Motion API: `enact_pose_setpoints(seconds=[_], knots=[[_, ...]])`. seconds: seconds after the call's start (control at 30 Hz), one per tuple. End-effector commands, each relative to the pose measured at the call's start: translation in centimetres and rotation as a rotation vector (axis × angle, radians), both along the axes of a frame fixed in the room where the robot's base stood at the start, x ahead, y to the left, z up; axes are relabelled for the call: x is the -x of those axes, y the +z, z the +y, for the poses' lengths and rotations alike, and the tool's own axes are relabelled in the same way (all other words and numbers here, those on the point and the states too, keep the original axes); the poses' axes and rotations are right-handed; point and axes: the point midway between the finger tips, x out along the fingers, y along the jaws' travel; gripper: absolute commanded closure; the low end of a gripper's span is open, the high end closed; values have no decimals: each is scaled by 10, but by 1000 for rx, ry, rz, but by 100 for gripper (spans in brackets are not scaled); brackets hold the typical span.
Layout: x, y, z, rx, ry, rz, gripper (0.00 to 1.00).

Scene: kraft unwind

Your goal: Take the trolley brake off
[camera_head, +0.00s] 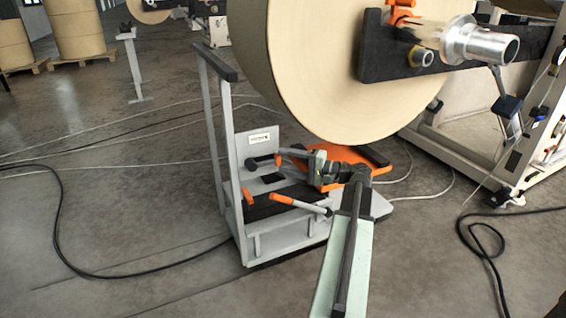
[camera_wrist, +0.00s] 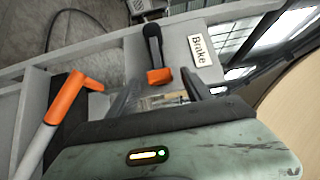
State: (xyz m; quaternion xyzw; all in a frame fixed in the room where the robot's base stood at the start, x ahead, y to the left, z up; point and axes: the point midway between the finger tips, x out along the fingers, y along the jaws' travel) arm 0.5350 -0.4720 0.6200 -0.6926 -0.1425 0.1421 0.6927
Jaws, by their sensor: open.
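The grey trolley (camera_head: 243,218) stands under the big paper roll. On its upright plate is a white label, which reads "Brake" in the wrist view (camera_wrist: 199,50). Beside the label is the brake lever (camera_head: 262,163), with a black handle and an orange end. In the wrist view the lever (camera_wrist: 154,52) points up and away, its orange end nearest me. My gripper (camera_head: 290,158) is open, and in the wrist view its dark fingers (camera_wrist: 160,88) stand either side of the orange end. I cannot tell whether they touch it.
An orange-ended grey bar (camera_head: 300,204) lies low on the trolley, close beside my gripper in the wrist view (camera_wrist: 70,98). The paper roll (camera_head: 330,70) hangs just above. Cables (camera_head: 62,220) cross the floor. Open floor lies to the left.

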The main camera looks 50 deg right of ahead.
Motion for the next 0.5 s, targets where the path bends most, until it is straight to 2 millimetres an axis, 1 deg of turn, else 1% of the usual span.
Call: enact_pose_setpoints(seconds=[0.03, 0.13, 0.4, 0.43, 0.47, 0.5], knots=[[-7, 0, 3, 0, 1, 0, 42], [-14, 0, 6, 0, 0, 0, 42], [-16, 0, 6, 0, -2, 1, 42], [-16, 0, 6, 0, -2, 1, 47], [-16, 0, 6, 0, -2, 1, 56], [-16, 0, 6, 0, -2, 1, 67]])
